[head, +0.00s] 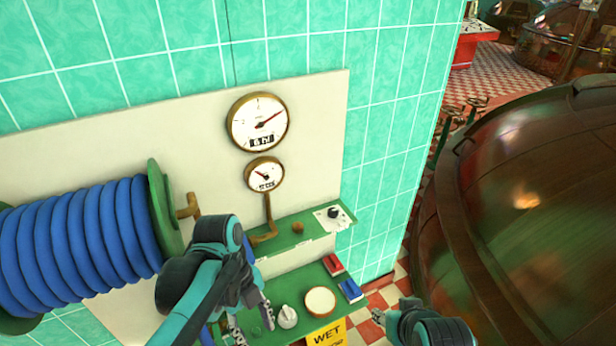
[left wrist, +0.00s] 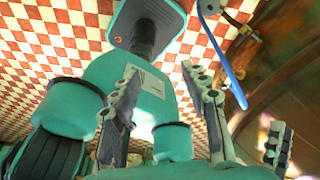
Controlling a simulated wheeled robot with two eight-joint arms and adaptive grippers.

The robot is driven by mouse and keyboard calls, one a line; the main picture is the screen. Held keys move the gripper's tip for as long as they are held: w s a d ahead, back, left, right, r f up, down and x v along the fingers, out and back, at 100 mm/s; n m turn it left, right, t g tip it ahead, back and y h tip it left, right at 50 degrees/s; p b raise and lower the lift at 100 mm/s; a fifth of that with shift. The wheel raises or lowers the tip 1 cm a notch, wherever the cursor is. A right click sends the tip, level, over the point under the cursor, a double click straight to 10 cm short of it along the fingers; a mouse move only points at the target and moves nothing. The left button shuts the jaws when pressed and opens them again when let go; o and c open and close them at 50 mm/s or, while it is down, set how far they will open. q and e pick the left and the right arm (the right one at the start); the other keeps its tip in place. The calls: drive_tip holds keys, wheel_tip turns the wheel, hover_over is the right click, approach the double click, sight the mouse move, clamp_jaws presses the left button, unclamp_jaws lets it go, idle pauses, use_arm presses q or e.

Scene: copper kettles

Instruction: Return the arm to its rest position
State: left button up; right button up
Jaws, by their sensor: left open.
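My left gripper (head: 250,318) hangs over the left end of the lower green shelf in the head view, with its fingers apart and nothing between them. The left wrist view also shows the open fingers of my left gripper (left wrist: 160,72) with a clear gap, over my own teal base and the checkered floor. My right gripper (head: 380,317) shows at the bottom of the head view, right of the shelf. Its fingers are too small there to tell whether they are open.
A blue hose reel (head: 85,240) juts from the wall close to my left arm. The lower shelf holds a round white dish (head: 320,301), a white knob-like piece (head: 287,317), a red box (head: 333,264) and a blue box (head: 350,291). A large copper kettle (head: 530,190) fills the right.

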use_arm(q)
drive_tip(key=w+a+f+n+t+y+b, duration=0.1)
drive_tip(key=a+f+n+t+b, duration=0.2)
drive_tip(key=n, duration=1)
drive_tip(key=w+a+f+n+t+b, duration=0.1)
drive_tip(key=a+f+n+t+b, duration=0.3)
drive_tip(key=n, duration=0.9)
drive_tip(key=f+t+b, duration=0.1)
drive_tip(key=t, duration=0.1)
drive_tip(key=shift+w+f+t+y+b, duration=0.25)
drive_tip(key=shift+w+t+y+b, duration=0.05)
drive_tip(key=shift+w+y, duration=0.1)
